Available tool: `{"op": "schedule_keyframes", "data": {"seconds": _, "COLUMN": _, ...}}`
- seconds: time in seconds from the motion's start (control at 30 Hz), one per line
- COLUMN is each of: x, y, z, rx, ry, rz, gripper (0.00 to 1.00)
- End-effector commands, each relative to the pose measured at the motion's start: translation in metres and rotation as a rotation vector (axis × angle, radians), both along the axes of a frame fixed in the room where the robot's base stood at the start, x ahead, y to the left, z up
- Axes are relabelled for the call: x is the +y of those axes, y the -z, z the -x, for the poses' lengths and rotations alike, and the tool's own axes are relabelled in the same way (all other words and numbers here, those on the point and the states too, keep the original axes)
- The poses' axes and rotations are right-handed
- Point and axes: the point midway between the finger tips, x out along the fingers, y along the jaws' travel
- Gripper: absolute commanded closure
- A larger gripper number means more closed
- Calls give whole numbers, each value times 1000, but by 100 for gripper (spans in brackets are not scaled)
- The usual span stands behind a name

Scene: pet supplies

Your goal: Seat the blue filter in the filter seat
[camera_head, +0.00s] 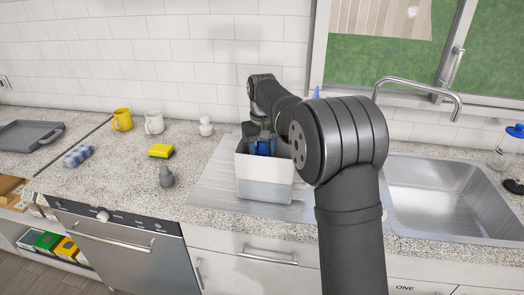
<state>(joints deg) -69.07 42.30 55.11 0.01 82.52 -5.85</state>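A white, open-topped box (264,190) with a grey lower part stands on the ribbed drainboard left of the sink. A blue piece (264,147), which looks like the blue filter, shows inside the box near its top opening. My gripper (260,137) reaches down at this opening, right at the blue piece. The fingers are dark, small and partly hidden by the box wall and the blue piece, so I cannot tell whether they grip it. The filter seat cannot be made out; the inside of the box is hidden by its front wall.
My arm crosses in front of the box's right side. A steel sink (455,195) and faucet (420,90) are at right.

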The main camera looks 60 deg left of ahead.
Motion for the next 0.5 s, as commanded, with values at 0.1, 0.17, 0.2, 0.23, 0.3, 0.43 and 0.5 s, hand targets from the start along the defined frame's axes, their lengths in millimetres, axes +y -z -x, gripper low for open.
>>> {"op": "schedule_keyframes", "data": {"seconds": 0.1, "x": 0, "y": 0, "z": 0, "rx": 0, "ry": 0, "rz": 0, "gripper": 80}}
{"op": "schedule_keyframes", "data": {"seconds": 0.17, "x": 0, "y": 0, "z": 0, "rx": 0, "ry": 0, "rz": 0, "gripper": 80}}
{"op": "schedule_keyframes", "data": {"seconds": 0.2, "x": 0, "y": 0, "z": 0, "rx": 0, "ry": 0, "rz": 0, "gripper": 55}}
{"op": "schedule_keyframes", "data": {"seconds": 0.23, "x": 0, "y": 0, "z": 0, "rx": 0, "ry": 0, "rz": 0, "gripper": 49}}
{"op": "schedule_keyframes", "data": {"seconds": 0.3, "x": 0, "y": 0, "z": 0, "rx": 0, "ry": 0, "rz": 0, "gripper": 35}}
{"op": "schedule_keyframes", "data": {"seconds": 0.43, "x": 0, "y": 0, "z": 0, "rx": 0, "ry": 0, "rz": 0, "gripper": 31}}
{"op": "schedule_keyframes", "data": {"seconds": 0.5, "x": 0, "y": 0, "z": 0, "rx": 0, "ry": 0, "rz": 0, "gripper": 31}}
